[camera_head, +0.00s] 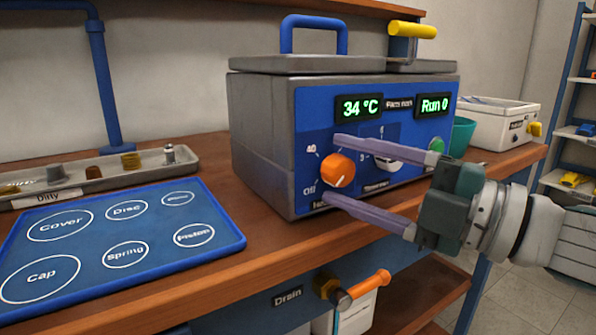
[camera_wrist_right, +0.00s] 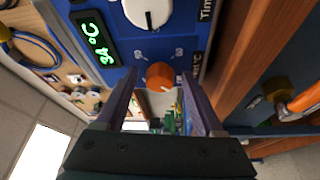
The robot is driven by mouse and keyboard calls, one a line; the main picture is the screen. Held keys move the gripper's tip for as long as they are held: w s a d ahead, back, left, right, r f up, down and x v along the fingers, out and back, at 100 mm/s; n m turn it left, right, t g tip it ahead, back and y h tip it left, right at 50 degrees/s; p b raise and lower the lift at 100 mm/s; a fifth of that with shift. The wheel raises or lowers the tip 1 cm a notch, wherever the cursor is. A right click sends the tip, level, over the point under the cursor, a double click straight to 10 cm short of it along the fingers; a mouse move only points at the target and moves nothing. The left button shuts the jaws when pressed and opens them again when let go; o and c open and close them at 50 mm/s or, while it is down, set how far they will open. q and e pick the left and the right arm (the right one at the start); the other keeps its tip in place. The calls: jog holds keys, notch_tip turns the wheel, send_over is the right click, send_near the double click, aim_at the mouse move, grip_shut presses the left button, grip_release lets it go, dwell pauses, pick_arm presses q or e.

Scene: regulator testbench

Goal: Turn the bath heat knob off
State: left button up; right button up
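The orange bath heat knob (camera_head: 338,170) is on the blue front panel (camera_head: 310,110) of the grey bath unit, between the labels "40" above and "Off" at lower left. A small white mark shows on its lower part. It also shows in the right wrist view (camera_wrist_right: 160,75). My right gripper (camera_head: 332,168) is open, with one finger above the knob and one below. In the wrist view the knob lies between the two fingertips, with gaps on both sides. Contact does not show. My left gripper is not in view.
The display (camera_head: 358,106) reads 34 °C. A white timer knob (camera_head: 388,165) sits right of the heat knob, partly behind my upper finger. The orange drain handle (camera_head: 369,284) sticks out below the bench. A blue mat (camera_head: 120,212) and metal tray (camera_head: 140,170) lie left.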

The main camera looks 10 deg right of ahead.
jog(key=v, duration=1)
dwell(0.5)
